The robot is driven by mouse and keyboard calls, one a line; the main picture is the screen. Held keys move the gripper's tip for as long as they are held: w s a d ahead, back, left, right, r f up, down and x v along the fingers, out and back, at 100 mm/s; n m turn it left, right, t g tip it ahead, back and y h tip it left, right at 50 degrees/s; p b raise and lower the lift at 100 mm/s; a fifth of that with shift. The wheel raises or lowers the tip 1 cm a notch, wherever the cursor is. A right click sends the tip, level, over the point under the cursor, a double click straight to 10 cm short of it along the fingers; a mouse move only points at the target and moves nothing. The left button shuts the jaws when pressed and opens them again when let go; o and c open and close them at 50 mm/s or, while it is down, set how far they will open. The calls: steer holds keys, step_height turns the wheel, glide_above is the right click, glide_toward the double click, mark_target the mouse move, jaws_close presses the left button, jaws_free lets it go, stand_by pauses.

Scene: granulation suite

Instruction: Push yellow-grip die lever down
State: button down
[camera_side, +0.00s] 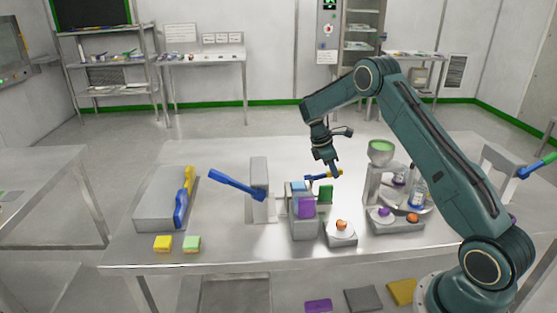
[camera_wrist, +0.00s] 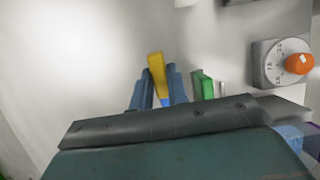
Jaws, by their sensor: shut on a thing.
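The die lever has a blue arm and a yellow grip (camera_side: 338,173). In the side view it sticks out to the right, roughly level, from a small grey press with blue and purple parts (camera_side: 304,209). My gripper (camera_side: 332,169) reaches down from above onto the lever's grip end. In the wrist view the yellow grip (camera_wrist: 156,70) stands between my two blue fingers (camera_wrist: 158,88), with a bit of blue arm below it. My fingers are shut on the lever there. The lever's pivot is hard to make out.
A green block (camera_side: 326,193) sits close by the lever. Right of it are an orange-knob dial unit (camera_side: 341,234) and a stand with a green-filled bowl (camera_side: 381,150). Left are a blue-handled post (camera_side: 259,176) and a grey box (camera_side: 160,203) with a yellow-and-blue tool.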

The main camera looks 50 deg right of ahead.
mark_target(329, 172)
steer(key=shift+d+f, duration=0.1)
steer(key=shift+s+d+f+t+y, duration=0.2)
steer(key=shift+f+t+y, duration=0.15)
steer(key=shift+t+y, duration=0.15)
steer(key=shift+f+t+y, duration=0.5)
steer(key=shift+f, duration=0.05)
steer(key=c, duration=1.4)
jaws_free()
steer(key=shift+o, duration=0.2)
step_height(329, 172, up, 14)
steer(key=w+a, duration=0.1)
steer(key=shift+w+a+f, duration=0.15)
steer(key=shift+a, duration=0.1)
